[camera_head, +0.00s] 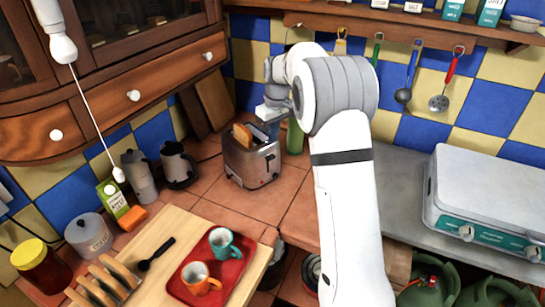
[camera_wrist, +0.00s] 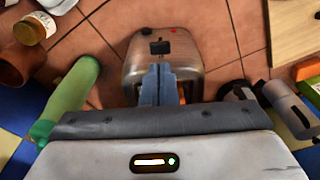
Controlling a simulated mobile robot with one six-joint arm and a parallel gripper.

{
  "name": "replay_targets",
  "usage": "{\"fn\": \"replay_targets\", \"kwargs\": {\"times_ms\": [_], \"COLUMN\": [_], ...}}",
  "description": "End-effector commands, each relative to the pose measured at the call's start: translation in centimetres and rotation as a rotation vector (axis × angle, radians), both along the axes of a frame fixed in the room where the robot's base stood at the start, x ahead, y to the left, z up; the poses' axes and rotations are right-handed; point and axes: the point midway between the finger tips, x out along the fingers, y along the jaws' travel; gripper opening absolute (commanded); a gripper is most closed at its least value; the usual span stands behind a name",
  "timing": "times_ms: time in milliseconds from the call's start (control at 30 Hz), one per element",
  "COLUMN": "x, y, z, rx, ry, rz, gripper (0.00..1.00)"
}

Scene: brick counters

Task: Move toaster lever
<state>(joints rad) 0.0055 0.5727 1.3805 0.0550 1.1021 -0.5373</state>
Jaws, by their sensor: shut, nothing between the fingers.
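The metal toaster (camera_head: 250,168) stands on the tiled counter, with browned bread (camera_head: 243,136) showing in its top. In the wrist view the toaster (camera_wrist: 190,58) is ahead of my gripper, with a small black lever (camera_wrist: 160,47) and a red spot on its end. My gripper (camera_wrist: 159,68) is shut and empty. Its blue-grey fingertips lie just below the lever in the wrist view; whether they touch it or the toaster, I cannot tell. In the head view my gripper's body (camera_head: 272,111) is at the toaster's far upper side, and the fingertips are hard to make out.
A green bottle (camera_head: 295,137) stands close behind the toaster; it also shows in the wrist view (camera_wrist: 66,98). A wooden board (camera_head: 172,225) with a red tray (camera_head: 185,287) is in front. Tiles right of the toaster are clear.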

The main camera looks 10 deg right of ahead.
Motion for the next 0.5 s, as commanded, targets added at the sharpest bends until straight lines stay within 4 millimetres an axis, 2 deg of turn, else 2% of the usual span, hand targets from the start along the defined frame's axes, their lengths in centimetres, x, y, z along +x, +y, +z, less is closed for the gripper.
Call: {"fn": "replay_targets", "kwargs": {"times_ms": [333, 500], "x": [0.00, 0.05], "y": [-0.05, -0.02], "z": [-0.09, -0.97], "rx": [0.000, 0.000], "ry": [0.000, 0.000], "rz": [-0.001, -0.002], "gripper": [0.00, 0.00]}}
